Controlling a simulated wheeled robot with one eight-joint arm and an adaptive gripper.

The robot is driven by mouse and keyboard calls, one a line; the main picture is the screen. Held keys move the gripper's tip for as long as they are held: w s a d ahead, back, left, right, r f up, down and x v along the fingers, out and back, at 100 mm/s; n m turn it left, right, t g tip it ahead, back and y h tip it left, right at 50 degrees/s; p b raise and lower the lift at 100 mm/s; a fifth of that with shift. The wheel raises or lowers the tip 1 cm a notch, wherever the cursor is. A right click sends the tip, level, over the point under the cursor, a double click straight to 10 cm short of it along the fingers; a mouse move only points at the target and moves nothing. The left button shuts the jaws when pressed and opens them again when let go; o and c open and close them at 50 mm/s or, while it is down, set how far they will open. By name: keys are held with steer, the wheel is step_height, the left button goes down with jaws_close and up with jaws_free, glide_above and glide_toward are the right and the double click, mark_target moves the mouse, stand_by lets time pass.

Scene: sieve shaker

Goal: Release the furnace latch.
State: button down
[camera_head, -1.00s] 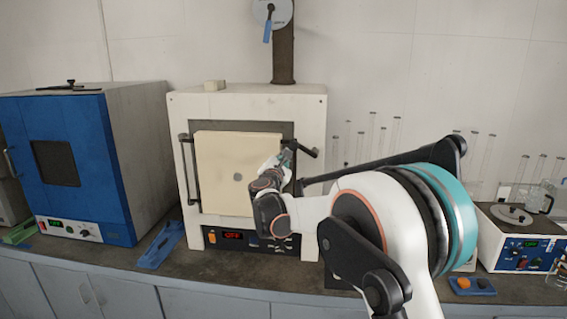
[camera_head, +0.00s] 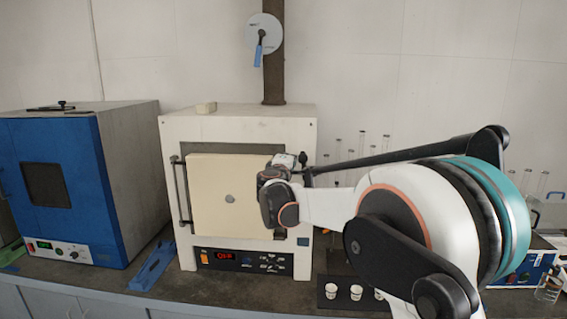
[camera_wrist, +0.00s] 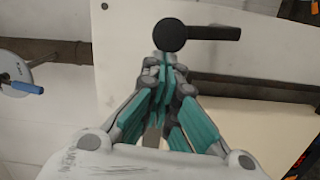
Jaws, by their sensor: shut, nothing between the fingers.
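The white furnace (camera_head: 238,128) stands on the bench with its cream door (camera_head: 215,190) shut flat against the front. The furnace latch (camera_wrist: 190,37) shows in the wrist view as a black round knob with a short lever pointing right. My gripper (camera_wrist: 163,60) has its teal fingers together and empty, with the tips just below the knob in that view. I cannot tell whether they touch it. In the head view my gripper (camera_head: 288,163) is at the door's upper right edge, and my arm mostly hides the latch.
A blue oven (camera_head: 70,185) stands left of the furnace. A dark vertical handle (camera_head: 181,190) runs along the door's left side. A blue tool (camera_head: 152,265) and small white cups (camera_head: 331,291) lie on the bench. Glass tubes (camera_head: 362,145) stand behind my arm.

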steer(key=shift+d+r+m, duration=0.25)
steer(key=shift+d+m, duration=0.1)
steer(key=shift+d, duration=0.25)
steer(key=shift+d+r+m, duration=0.2)
steer(key=shift+d+m, duration=0.15)
steer(key=shift+d, duration=0.25)
